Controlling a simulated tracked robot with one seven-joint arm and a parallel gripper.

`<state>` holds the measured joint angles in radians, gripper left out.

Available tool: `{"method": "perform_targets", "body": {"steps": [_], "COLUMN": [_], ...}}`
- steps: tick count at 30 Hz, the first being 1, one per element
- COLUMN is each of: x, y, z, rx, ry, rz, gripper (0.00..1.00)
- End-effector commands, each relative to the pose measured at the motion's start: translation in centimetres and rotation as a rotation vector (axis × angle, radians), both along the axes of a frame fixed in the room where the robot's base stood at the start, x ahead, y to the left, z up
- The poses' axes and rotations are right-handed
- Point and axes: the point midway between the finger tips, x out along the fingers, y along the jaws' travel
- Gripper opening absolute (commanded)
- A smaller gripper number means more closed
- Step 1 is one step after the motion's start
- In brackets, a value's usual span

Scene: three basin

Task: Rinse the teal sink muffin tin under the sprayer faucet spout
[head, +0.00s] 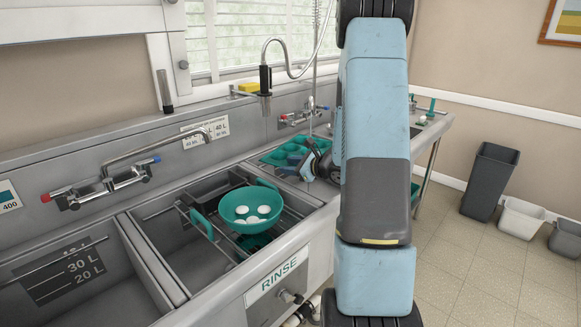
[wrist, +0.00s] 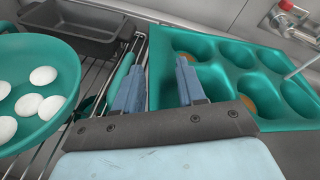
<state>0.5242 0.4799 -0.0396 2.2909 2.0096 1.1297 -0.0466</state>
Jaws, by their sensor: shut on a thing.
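The teal muffin tin (head: 283,148) is at the far basin, below and to the right of the hanging sprayer spout (head: 265,82). In the wrist view the tin (wrist: 215,50) shows several deep cups, two with orange-brown patches. My gripper (head: 316,165) is at the tin's near side in the head view. In the wrist view my gripper (wrist: 160,75) has one finger on each side of the tin's near-left rim and is shut on it. No water shows at the spout. My arm hides part of the far basin.
A teal colander (head: 251,203) with several white round things sits on a rack over the middle basin, close left of my gripper. A grey pan (wrist: 75,25) lies beyond it. A wall faucet (head: 118,178) reaches over the left basins. Bins (head: 489,180) stand on the right floor.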

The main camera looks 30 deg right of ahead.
Motion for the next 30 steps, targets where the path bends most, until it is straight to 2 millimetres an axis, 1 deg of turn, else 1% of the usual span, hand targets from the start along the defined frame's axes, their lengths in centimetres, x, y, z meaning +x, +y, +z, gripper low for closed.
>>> {"method": "perform_targets", "body": {"steps": [13,30], "x": [0.1,2.0], "y": [-0.2,-3.3], "z": [0.1,0.1], "rx": [0.000,0.000], "ry": [-0.002,-0.002], "rz": [0.000,-0.001], "gripper": [0.00,0.00]}}
